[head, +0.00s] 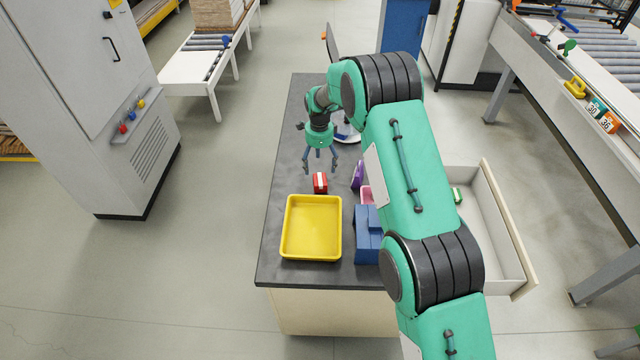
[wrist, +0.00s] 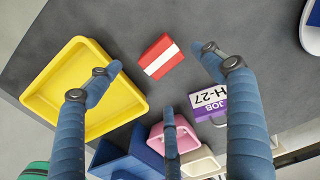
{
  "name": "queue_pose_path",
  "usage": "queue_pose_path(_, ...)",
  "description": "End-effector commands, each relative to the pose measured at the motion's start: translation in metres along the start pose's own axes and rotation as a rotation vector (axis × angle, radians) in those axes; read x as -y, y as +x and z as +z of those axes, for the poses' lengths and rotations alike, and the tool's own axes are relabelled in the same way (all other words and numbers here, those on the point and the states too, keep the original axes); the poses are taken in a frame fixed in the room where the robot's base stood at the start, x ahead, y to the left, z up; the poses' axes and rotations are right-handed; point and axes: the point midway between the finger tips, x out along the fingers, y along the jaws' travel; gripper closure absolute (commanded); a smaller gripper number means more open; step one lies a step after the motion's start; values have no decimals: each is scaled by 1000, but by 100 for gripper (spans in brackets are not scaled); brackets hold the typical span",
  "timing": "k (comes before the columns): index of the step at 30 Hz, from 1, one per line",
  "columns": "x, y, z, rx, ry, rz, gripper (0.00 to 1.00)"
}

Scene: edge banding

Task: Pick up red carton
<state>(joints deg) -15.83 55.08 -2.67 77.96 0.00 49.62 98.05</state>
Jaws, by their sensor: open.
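The red carton (head: 320,183) is a small red box with a white band. It lies on the dark tabletop just beyond the yellow tray in the head view. The wrist view shows the red carton (wrist: 160,57) near the upper middle, apart from the fingers. My gripper (head: 320,167) is open and empty above the table, a little beyond the carton. In the wrist view my gripper's blue fingers (wrist: 168,80) are spread wide, with the carton beyond them and between the two upper tips.
A yellow tray (head: 312,252) stands beside the carton. A purple label holder marked H-27 (wrist: 209,101), a pink bin (wrist: 182,134) and blue bins (wrist: 127,160) stand close by. An open drawer (head: 490,240) sticks out at the right. The tabletop around the carton is clear.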

Motion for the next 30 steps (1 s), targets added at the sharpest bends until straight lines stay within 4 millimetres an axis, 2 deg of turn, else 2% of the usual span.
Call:
queue_pose_path(3,-1,20,0,0,0,2,20)
queue_pose_path(9,0,41,0,0,0,1,20)
queue_pose_path(24,0,48,0,0,0,0,20)
queue_pose_path(30,0,59,-1,0,0,1,20)
